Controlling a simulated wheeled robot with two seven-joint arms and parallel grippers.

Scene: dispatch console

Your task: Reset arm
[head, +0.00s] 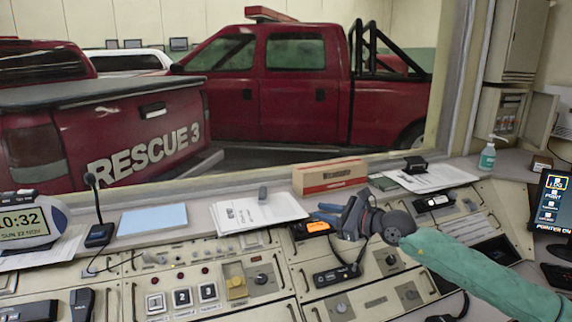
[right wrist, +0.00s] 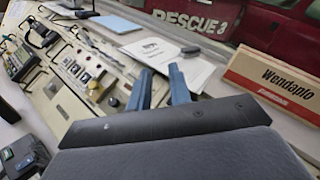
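My right arm (head: 475,265), in a green sleeve, comes in from the right in the head view. My right gripper (head: 322,212) is held above the console (head: 330,285), near its back ledge. In the right wrist view the two blue fingers of this gripper (right wrist: 161,72) stand apart with nothing between them, so it is open and empty. My left arm and left gripper are not in view.
A brown box (head: 330,178), printed papers (head: 250,214) and a blue sheet (head: 153,220) lie on the ledge. A microphone (head: 98,235) stands left, a sanitizer bottle (head: 488,156) right. A black radio unit (head: 337,275) sits below the gripper. A window frame rises behind.

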